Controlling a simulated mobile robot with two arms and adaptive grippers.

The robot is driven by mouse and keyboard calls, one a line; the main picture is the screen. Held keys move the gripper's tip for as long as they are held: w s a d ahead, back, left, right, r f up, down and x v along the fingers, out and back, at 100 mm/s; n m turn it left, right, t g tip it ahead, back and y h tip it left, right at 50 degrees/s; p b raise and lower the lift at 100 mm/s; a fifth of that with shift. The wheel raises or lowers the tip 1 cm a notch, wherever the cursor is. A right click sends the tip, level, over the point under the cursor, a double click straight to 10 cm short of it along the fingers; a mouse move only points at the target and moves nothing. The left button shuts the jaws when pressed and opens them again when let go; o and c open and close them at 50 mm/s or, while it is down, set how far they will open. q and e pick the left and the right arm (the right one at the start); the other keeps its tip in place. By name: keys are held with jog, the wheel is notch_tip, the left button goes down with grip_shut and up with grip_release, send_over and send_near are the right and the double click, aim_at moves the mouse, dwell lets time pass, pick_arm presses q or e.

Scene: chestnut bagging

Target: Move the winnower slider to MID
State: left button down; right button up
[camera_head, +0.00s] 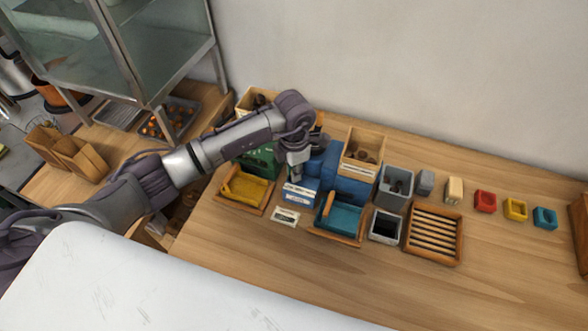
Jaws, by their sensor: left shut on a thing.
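The winnower is the blue machine (350,190) near the middle of the table, with a wooden hopper box (363,151) of chestnuts on top. My left gripper (295,172) points down at its left side, just behind a blue and white labelled block (299,192). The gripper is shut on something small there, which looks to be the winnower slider. The fingers hide the slider, so its setting cannot be read. My right gripper is out of view.
A yellow tray (265,207) and a teal tray (363,216) stand at the front. Grey bins (411,189), a slatted wooden rack (459,235) and red (484,193), yellow and blue pieces are to the right. The front right table is clear.

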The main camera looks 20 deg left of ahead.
pick_arm(q)
jog(key=shift+d+f+b, duration=0.15)
jog(key=shift+d+b, duration=0.65)
jog(key=shift+d, duration=0.4)
jog(key=shift+d+r, duration=0.1)
jog(key=shift+r, duration=0.1)
jog(key=c, duration=1.1)
grip_release()
jog(key=shift+c, duration=0.2)
jog(key=shift+s, duration=0.1)
jog(key=shift+a, duration=0.2)
